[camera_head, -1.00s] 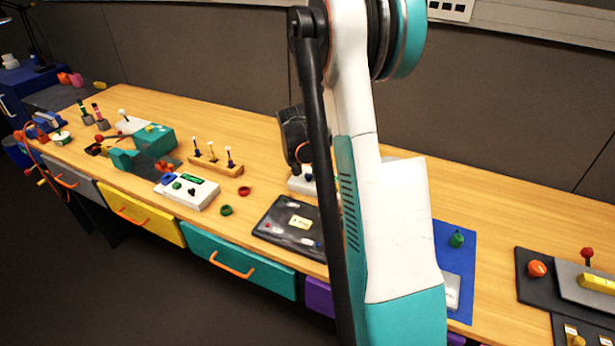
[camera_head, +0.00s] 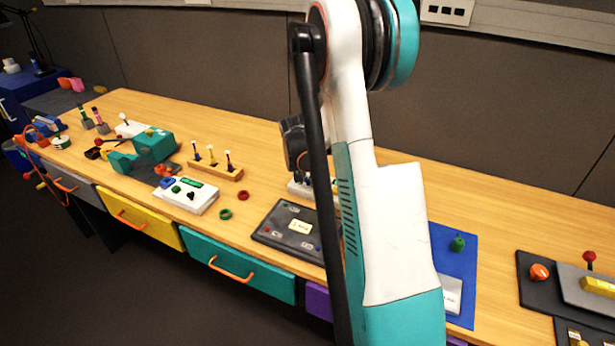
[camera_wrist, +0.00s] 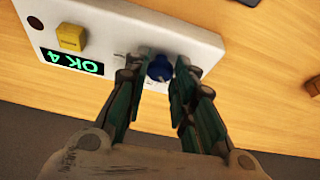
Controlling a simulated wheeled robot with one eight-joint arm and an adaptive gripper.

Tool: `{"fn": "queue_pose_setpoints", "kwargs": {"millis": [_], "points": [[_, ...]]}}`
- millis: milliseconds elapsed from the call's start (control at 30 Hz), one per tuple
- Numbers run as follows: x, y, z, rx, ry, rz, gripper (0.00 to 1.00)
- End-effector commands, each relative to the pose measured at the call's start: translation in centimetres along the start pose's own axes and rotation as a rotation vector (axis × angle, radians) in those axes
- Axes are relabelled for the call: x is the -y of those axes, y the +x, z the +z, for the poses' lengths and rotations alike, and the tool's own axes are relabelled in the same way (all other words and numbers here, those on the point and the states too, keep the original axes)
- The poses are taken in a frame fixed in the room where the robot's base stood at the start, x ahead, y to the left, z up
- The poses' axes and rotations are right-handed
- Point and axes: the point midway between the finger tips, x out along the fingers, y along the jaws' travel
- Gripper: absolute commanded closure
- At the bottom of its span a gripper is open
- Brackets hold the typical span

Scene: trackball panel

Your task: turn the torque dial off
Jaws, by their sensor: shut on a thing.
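A dark blue dial (camera_wrist: 160,68), which I take for the torque dial, sits on a white panel box (camera_wrist: 190,38) in the wrist view. My gripper (camera_wrist: 161,78) is shut on the dial, with one dark green finger on each side. The dial's markings are too small or hidden to read. On the same box are a yellow square button (camera_wrist: 71,37) and a black display (camera_wrist: 72,62) with green text like "OK 4". In the head view, part of a white box (camera_head: 297,190) shows beside my arm, which hides the rest and my gripper's fingers.
A dark panel (camera_head: 273,236) lies on the bench close in front of the white box. Another white box (camera_head: 200,200) with knobs and a wooden peg stand (camera_head: 228,173) are to the left. A blue mat (camera_head: 462,272) lies to the right. Open wood is behind them.

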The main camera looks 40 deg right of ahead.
Motion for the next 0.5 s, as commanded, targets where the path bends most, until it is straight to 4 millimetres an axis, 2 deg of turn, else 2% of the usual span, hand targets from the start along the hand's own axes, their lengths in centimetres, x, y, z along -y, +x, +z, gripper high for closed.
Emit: {"fn": "queue_pose_setpoints", "kwargs": {"millis": [267, 500], "points": [[-0.21, 0.03, -0.05, -0.001, -0.097, -0.041, 1.00], [-0.38, 0.05, -0.10, -0.001, -0.267, -0.113, 1.00]]}}
